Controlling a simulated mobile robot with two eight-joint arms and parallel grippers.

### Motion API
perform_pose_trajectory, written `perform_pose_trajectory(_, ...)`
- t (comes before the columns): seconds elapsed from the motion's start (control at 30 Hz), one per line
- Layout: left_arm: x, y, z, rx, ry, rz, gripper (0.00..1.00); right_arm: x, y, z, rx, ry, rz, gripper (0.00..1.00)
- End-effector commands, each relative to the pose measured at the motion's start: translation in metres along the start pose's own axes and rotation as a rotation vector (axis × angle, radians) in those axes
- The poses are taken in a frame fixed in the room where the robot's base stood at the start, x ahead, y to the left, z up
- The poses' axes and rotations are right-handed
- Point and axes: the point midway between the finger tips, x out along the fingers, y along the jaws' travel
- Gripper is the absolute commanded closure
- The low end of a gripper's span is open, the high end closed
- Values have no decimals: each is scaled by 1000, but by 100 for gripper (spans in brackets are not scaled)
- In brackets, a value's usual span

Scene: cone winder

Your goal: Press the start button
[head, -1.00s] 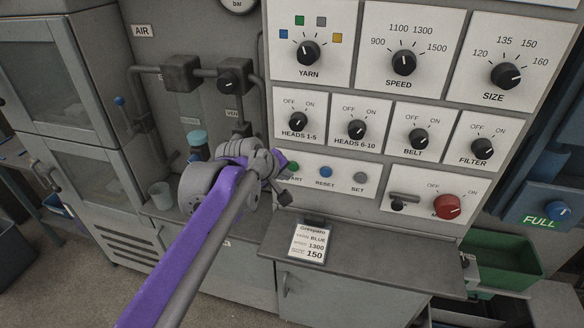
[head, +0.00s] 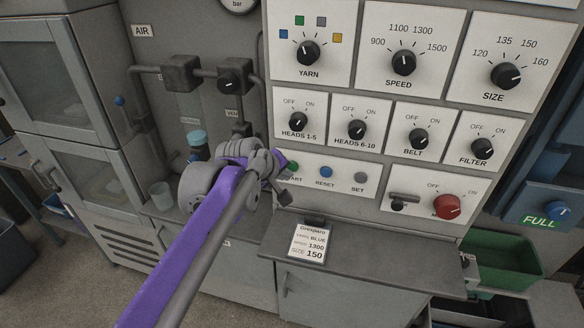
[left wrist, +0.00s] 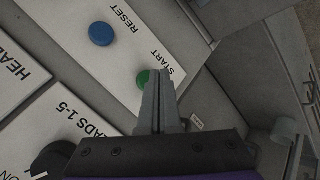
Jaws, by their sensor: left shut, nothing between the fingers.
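The green start button (head: 293,167) is at the left end of a white panel, its label partly hidden by my left gripper (head: 283,168). In the left wrist view the green start button (left wrist: 143,77) shows beside the tip of the shut left gripper (left wrist: 159,75), partly behind it. The fingers are together with nothing between them. I cannot tell whether the tip touches the button. My right gripper is not in view.
The blue reset button (head: 326,172) and grey set button (head: 361,178) sit to the right on the same panel. Black knobs, such as heads 1-5 (head: 298,121), are above. A red knob (head: 447,206) is at lower right. A card (head: 308,243) lies on the ledge below.

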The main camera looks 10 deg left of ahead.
Motion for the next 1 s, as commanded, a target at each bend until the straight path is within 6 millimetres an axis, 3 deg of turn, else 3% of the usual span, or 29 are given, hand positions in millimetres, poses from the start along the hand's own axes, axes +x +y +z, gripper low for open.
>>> perform_pose_trajectory(1.0,6,5,-4,0,0,0,100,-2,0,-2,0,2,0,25)
